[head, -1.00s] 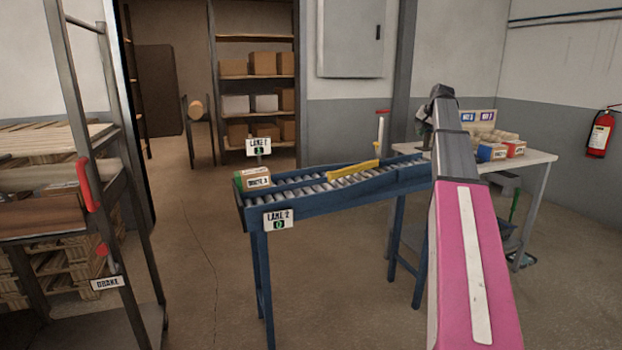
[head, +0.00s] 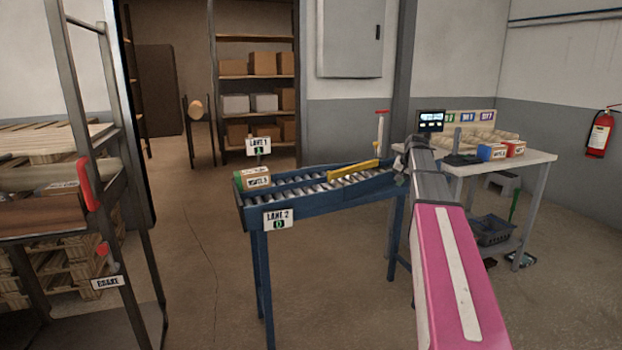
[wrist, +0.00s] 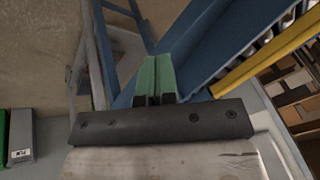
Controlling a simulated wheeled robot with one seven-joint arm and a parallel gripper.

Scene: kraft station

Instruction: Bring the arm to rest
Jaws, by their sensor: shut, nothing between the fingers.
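My gripper (wrist: 155,78) shows in the wrist view with its two green fingers together and nothing between them. In the head view my pink and grey arm reaches forward from the lower right. Its far end is near the right end of the blue roller conveyor (head: 318,202), in front of the workbench. The fingers are too small to make out there. In the wrist view the blue conveyor frame (wrist: 215,50) lies beyond and beside the fingers; I cannot tell the gap.
A box (head: 257,178) sits at the conveyor's left end, and a yellow bar (head: 352,171) crosses its rollers. The workbench (head: 532,156) with small boxes stands at right. A rack (head: 75,130) is at left. Floor between rack and conveyor is clear.

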